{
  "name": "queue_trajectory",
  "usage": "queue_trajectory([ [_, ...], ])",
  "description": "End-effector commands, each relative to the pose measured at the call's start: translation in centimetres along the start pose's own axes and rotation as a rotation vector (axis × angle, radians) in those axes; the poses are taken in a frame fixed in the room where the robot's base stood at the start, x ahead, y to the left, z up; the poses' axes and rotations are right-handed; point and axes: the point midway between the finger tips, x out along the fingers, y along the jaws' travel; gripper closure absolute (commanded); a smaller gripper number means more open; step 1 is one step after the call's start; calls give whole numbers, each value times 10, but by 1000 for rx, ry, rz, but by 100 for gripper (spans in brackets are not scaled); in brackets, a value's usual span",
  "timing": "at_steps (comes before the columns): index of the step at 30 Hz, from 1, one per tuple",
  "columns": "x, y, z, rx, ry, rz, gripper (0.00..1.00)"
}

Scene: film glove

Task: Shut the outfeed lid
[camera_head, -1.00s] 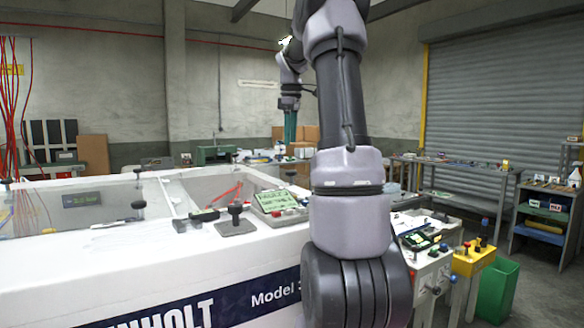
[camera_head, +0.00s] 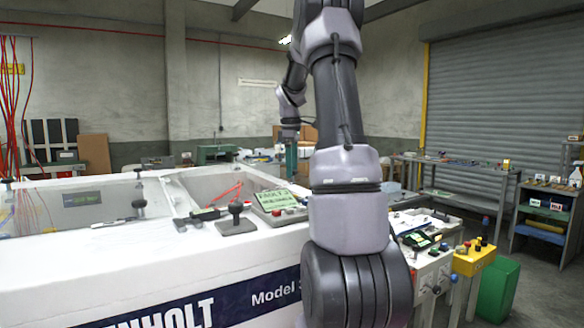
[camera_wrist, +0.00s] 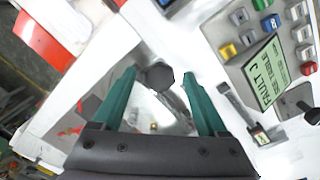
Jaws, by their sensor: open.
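My gripper (camera_head: 291,160) is low behind the control panel in the head view, its green fingers pointing down. In the wrist view my gripper (camera_wrist: 159,74) is open, its two green fingers apart. A dark six-sided knob (camera_wrist: 155,78) shows between the fingertips, not gripped; I cannot tell its depth from them. The white machine (camera_head: 150,270) has clear panels (camera_head: 95,197) and an open-looking bay (camera_head: 212,186) on top. I cannot tell for certain which part is the outfeed lid or how far it stands open.
A control panel (camera_head: 278,207) with a green display and coloured buttons sits beside the bay; the wrist view shows this panel (camera_wrist: 235,72) at right. A dark upright knob (camera_head: 236,210) stands by it. Red tubing (camera_head: 230,191) lies in the bay. A yellow box (camera_head: 472,263) stands at right.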

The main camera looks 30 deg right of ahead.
Motion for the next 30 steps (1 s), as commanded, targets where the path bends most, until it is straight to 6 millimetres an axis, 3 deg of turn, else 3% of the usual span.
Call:
queue_trajectory([
  [5, 0, 0, 0, 0, 0, 0, 24],
  [11, 0, 0, 0, 0, 0, 0, 100],
  [30, -1, 0, 0, 0, 1, 1, 100],
])
